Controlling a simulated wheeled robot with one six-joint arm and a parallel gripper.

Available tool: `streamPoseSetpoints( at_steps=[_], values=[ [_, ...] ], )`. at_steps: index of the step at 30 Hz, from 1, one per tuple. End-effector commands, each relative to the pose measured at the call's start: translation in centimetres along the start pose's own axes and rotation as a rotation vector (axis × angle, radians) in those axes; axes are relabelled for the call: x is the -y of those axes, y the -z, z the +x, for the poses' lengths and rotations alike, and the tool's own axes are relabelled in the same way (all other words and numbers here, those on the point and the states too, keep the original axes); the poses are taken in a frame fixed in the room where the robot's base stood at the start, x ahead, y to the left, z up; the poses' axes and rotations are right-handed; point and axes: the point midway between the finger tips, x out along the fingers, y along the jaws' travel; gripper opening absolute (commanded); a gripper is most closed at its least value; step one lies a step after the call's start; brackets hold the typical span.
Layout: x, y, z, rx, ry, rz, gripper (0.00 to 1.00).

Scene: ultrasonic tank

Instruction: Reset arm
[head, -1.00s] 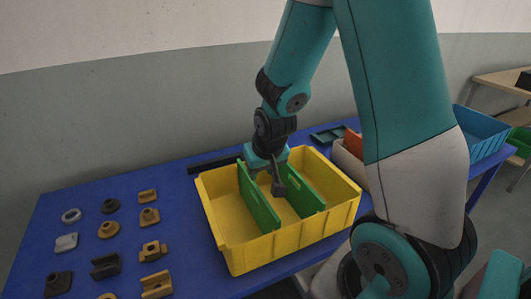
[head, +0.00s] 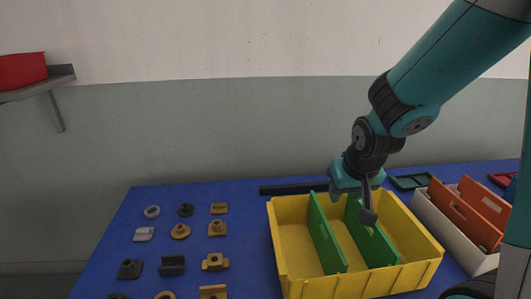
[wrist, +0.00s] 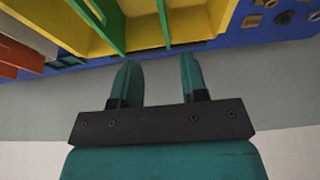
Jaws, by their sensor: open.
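My gripper (head: 368,205) hangs from the arm over the right part of the yellow bin (head: 283,250), in front of its right green divider. In the wrist view my gripper (wrist: 159,80) has its two teal fingers apart, with nothing between them. The bin also shows at the top of the wrist view (wrist: 50,22). Two green dividers, a left one (head: 326,240) and a right one (head: 378,240), split the bin into compartments. No part shows inside the visible compartments; some of the floor is hidden by the walls and dividers.
The blue table (head: 150,205) holds rows of small grey, black and brass parts (head: 213,262) left of the bin. A white box with orange dividers (head: 460,240) stands right of the bin. A green tray (head: 410,181) and a dark bar (head: 293,188) lie behind.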

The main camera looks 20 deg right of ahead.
Motion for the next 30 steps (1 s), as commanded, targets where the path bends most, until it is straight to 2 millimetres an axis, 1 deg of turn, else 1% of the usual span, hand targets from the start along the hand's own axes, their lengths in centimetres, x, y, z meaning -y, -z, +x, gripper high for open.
streamPoseSetpoints(
  at_steps=[2,4,5,8,9,11,12,14,15,16,18,21,24,30],
  values=[
    [0.0,0.0,0.0,0.000,0.000,0.000,0.40],
    [0.6,-0.1,-0.3,0.004,0.013,-0.012,0.40],
    [1.1,-0.3,-0.6,0.008,0.028,-0.024,0.40],
    [4.5,-1.6,-2.5,0.044,0.116,-0.109,0.40],
    [6.4,-2.5,-3.7,0.067,0.166,-0.164,0.40],
    [9.2,-4.4,-5.8,0.107,0.247,-0.261,0.40],
    [10.8,-5.9,-7.3,0.136,0.299,-0.333,0.40],
    [12.8,-8.2,-9.6,0.178,0.370,-0.443,0.40],
    [13.8,-9.7,-11.0,0.202,0.411,-0.514,0.40],
    [14.4,-10.8,-12.0,0.220,0.438,-0.565,0.40],
    [15.3,-13.0,-13.9,0.254,0.487,-0.671,0.40],
    [15.7,-15.1,-15.6,0.287,0.528,-0.768,0.40],
    [15.8,-15.9,-16.2,0.301,0.542,-0.806,0.40],
    [15.8,-15.8,-16.2,0.302,0.542,-0.805,0.40]
  ],
)
